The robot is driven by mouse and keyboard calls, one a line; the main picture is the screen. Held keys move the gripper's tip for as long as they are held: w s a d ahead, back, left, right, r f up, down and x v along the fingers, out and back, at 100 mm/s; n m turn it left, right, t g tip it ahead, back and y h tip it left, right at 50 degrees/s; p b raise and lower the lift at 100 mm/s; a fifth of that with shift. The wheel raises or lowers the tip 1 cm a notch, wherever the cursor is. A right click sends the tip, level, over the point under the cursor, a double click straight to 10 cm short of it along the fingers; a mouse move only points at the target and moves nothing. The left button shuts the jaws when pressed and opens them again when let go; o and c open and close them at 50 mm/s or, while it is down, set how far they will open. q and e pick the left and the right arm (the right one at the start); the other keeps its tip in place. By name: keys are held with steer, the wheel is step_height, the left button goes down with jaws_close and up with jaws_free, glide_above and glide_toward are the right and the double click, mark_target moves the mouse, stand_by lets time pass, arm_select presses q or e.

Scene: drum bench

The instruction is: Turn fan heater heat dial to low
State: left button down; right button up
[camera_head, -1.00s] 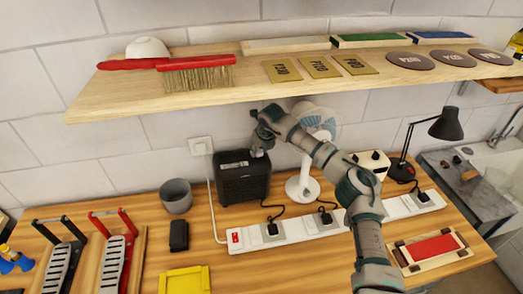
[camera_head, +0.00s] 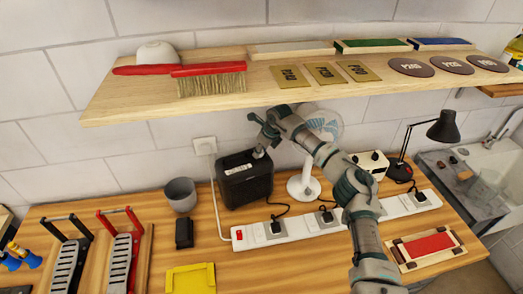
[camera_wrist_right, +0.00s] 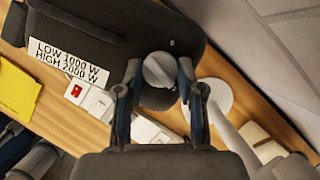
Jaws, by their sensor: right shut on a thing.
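The fan heater (camera_head: 246,186) is a black box standing on the wooden bench near the wall. In the right wrist view its dark top (camera_wrist_right: 100,25) carries a white label (camera_wrist_right: 66,62) reading LOW 1000 W, HIGH 2000 W. The round grey heat dial (camera_wrist_right: 160,70) sits between the fingers of my right gripper (camera_wrist_right: 160,75), which is shut on it. In the head view my right gripper (camera_head: 260,150) reaches down onto the heater's right top side, and the dial is hidden or too small to make out. My left gripper is not in view.
A white fan (camera_head: 304,186) stands right of the heater. A grey cup (camera_head: 180,194) stands at its left. A white power strip (camera_head: 350,221) runs along the bench in front. A wooden shelf (camera_head: 215,104) hangs above. A black lamp (camera_head: 445,127) stands at right.

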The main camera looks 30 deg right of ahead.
steer(key=shift+a+f, duration=0.1)
steer(key=shift+a, duration=0.1)
steer(key=shift+d, duration=0.1)
stand_by(0.4)
steer(key=o, duration=1.1)
steer(key=shift+o, duration=0.2)
steer(key=shift+w+a, duration=0.2)
steer(key=v, duration=1.1)
steer(key=shift+d+r, duration=0.15)
steer(key=shift+r, duration=0.25)
